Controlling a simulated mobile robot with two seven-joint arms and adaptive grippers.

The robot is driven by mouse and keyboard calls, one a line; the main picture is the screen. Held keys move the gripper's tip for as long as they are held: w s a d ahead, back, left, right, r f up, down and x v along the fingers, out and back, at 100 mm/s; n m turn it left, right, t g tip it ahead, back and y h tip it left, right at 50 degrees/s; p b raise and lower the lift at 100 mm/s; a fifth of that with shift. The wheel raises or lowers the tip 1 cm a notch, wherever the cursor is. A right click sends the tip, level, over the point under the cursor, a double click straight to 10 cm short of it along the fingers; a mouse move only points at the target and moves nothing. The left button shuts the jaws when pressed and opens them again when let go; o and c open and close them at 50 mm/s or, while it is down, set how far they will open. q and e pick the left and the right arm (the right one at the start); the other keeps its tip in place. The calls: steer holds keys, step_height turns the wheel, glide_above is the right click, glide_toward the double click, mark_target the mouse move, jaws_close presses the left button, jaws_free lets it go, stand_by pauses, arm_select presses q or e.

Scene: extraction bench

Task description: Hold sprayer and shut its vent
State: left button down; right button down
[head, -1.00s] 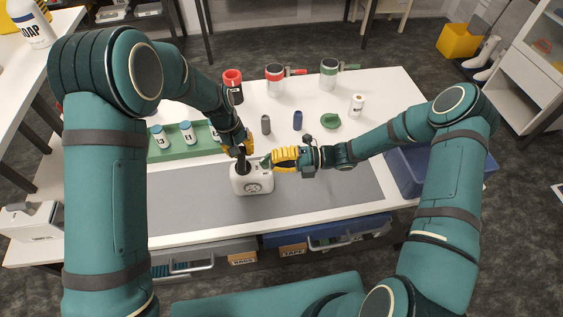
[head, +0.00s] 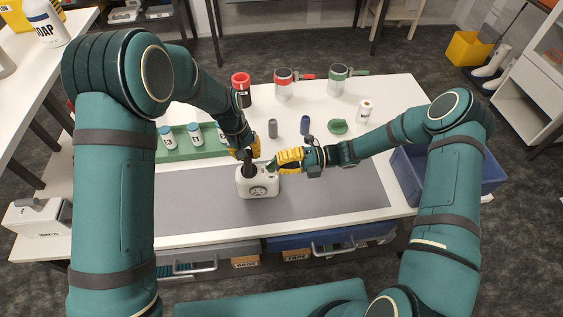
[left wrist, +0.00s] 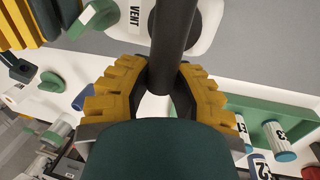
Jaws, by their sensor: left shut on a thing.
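The white sprayer (head: 258,186) stands on the grey mat, with a dark upright handle (head: 249,168) on top. My left gripper (head: 247,153) is shut around that handle; the left wrist view shows its yellow fingers (left wrist: 157,88) on either side of the black shaft (left wrist: 174,45). A green vent piece (head: 271,167) is at the sprayer's top right; it also shows in the left wrist view (left wrist: 95,20) beside the VENT label. My right gripper (head: 278,164) is at the vent piece from the right. Whether its fingers touch or grip it is unclear.
A green rack (head: 180,151) with several blue-capped bottles is left of the sprayer. Behind are red (head: 241,88) and green-topped (head: 338,79) containers, small cylinders and a green disc (head: 337,126). A blue bin (head: 460,178) stands at right. The mat right of the sprayer is clear.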

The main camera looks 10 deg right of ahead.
steer(key=shift+w+a+g, duration=0.1)
steer(key=shift+w+g, duration=0.05)
steer(key=shift+g, duration=0.15)
arm_select(q)
steer(key=shift+d, duration=0.1)
arm_select(e)
steer(key=n+g, duration=0.2)
steer(key=w+n+g+h, duration=0.1)
steer(key=n+g, duration=0.1)
steer(key=g, duration=0.1)
steer(key=shift+w+g, duration=0.1)
steer(key=shift+g, duration=0.3)
steer(key=shift+w+a, duration=0.1)
steer(key=shift+w, duration=0.15)
stand_by(0.4)
steer(key=w+v, duration=0.1)
steer(key=v, duration=1.2)
steer(key=shift+a+r, duration=0.2)
steer(key=shift+w, duration=0.15)
